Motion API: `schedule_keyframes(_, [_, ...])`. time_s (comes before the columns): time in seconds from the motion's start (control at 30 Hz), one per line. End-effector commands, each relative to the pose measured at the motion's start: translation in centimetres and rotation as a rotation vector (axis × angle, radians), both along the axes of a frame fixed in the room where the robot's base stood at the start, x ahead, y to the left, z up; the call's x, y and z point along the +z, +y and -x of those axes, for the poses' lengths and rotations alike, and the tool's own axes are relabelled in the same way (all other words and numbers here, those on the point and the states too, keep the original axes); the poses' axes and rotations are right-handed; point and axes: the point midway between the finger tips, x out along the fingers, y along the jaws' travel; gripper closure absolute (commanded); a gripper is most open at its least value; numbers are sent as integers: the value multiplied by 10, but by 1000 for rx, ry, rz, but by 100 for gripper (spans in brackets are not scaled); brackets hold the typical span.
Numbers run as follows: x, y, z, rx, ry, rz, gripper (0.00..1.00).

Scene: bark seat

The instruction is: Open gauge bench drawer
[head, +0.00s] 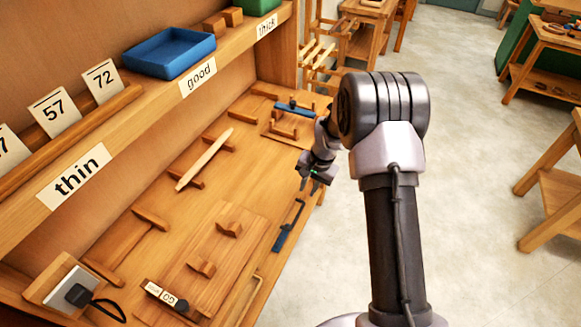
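The wooden gauge bench (185,225) runs along the left of the head view, with its front edge towards the middle. My gripper (310,186) points down near the front edge, towards the far half of the bench. Its two small dark fingers look apart, with nothing seen between them. My arm hides part of the floor and the bench's far front corner.
A blue-handled tool (287,228) lies near the front edge, and another blue tool (294,109) sits farther back. A shelf with a blue tray (168,52) overhangs the bench. Stools (556,185) stand at right. Pale floor (470,130) beside the bench is clear.

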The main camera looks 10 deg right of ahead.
Motion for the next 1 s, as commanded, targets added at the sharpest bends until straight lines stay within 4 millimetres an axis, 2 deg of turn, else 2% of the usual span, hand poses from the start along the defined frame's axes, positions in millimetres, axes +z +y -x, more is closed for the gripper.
schedule_keyframes(0.17, [-30, 2, -2, -2, 10, -1, 78])
schedule_keyframes(0.4, [-99, 13, -8, -2, 10, -1, 78])
schedule_keyframes(0.6, [-144, 21, -13, -1, 10, -1, 78])
schedule_keyframes(0.8, [-172, 26, -17, -1, 7, 0, 78])
schedule_keyframes(1.0, [-179, 27, -18, -1, 7, 0, 78])
